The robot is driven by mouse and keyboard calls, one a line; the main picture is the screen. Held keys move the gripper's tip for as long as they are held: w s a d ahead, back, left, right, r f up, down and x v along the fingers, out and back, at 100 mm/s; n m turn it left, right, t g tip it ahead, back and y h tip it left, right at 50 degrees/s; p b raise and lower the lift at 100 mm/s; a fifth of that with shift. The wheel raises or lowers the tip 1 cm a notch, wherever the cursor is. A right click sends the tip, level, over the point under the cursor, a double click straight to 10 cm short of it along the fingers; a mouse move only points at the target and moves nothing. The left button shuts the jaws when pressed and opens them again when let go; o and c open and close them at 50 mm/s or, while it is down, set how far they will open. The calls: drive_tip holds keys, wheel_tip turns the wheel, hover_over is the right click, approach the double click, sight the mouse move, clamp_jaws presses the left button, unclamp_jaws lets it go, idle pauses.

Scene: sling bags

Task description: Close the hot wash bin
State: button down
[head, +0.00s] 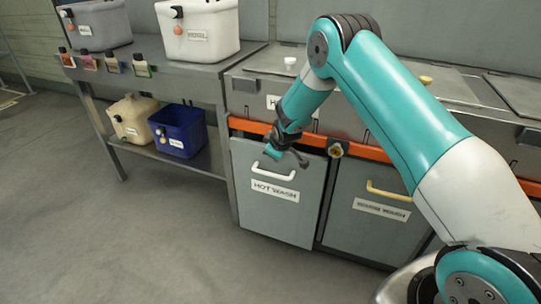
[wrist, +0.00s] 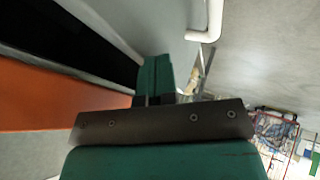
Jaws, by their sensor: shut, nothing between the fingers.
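The hot wash bin (head: 300,218) is the left grey front under the counter, with a white handle (head: 273,172) and a "HOT WASH" label. Its front stands out from the frame, and its right side edge shows. In the wrist view a dark gap lies between the orange rail (wrist: 45,100) and the grey bin front (wrist: 110,30); the white handle also shows there (wrist: 212,22). My gripper (head: 287,156) is shut and empty, close to the upper part of the bin front, just above the handle. I cannot tell if it touches the front.
A second bin (head: 375,225) with a yellowish handle is to the right. A shelf unit at left holds a blue tub (head: 178,130) and a cream container (head: 133,120). The floor (head: 160,240) in front is clear.

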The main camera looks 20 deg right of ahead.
drive_tip(key=shift+w+d, duration=0.2)
drive_tip(key=shift+d, duration=0.25)
drive_tip(key=shift+s, duration=0.1)
